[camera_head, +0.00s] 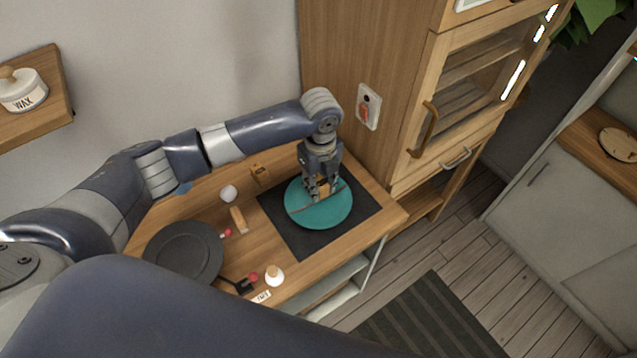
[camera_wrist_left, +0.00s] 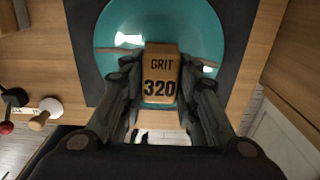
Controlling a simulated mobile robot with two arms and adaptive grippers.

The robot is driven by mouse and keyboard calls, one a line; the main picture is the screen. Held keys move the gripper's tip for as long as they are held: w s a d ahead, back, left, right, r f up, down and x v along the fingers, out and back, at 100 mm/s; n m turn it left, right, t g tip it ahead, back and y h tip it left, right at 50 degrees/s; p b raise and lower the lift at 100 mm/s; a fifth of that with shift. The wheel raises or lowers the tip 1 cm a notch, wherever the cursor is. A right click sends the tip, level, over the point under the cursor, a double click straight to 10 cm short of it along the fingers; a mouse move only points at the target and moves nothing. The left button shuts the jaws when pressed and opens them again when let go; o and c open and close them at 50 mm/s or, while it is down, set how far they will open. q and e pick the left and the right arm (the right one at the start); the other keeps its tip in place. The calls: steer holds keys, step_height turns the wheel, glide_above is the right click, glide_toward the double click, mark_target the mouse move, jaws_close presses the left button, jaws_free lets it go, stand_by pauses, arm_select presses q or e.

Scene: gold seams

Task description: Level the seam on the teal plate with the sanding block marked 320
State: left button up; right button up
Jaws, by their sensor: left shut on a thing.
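The teal plate (camera_head: 325,215) lies on a dark mat (camera_head: 364,203) on the wooden bench. A brownish seam (camera_head: 300,211) runs across the plate; it also shows in the left wrist view (camera_wrist_left: 113,50). My left gripper (camera_head: 321,192) is over the plate, shut on the sanding block (camera_wrist_left: 160,72), whose face reads GRIT 320. The block covers the middle of the seam in the wrist view. I cannot tell whether the block touches the plate. My right gripper is not in view.
On the bench (camera_head: 222,262) are a black plate (camera_head: 185,252), another block (camera_head: 260,174), a wooden-handled tool (camera_head: 239,219), a white jar (camera_head: 274,275), a white round item (camera_head: 229,193) and small red-tipped items (camera_head: 252,277). A cabinet (camera_head: 400,100) stands close at the right.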

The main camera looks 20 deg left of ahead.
mark_target(307, 206)
arm_select(q)
steer(key=shift+s+f+b, duration=0.15)
steer(key=shift+f+b, duration=0.5)
steer(key=shift+f, duration=0.25)
steer(key=shift+a, duration=0.1)
steer(key=shift+s+a+p, duration=0.15)
steer(key=shift+p, duration=0.15)
steer(key=shift+s+a+f+p, duration=0.25)
steer(key=shift+s+a+p, duration=0.5)
steer(key=shift+a+p, duration=0.2)
steer(key=shift+s+a+f, duration=0.1)
steer(key=shift+s+a, duration=0.05)
steer(key=shift+a, duration=0.1)
steer(key=shift+f, duration=0.1)
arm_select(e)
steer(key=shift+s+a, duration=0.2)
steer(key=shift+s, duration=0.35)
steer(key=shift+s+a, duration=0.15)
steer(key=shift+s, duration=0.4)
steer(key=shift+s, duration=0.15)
arm_select(q)
steer(key=shift+f+b, duration=0.3)
steer(key=shift+f, duration=0.45)
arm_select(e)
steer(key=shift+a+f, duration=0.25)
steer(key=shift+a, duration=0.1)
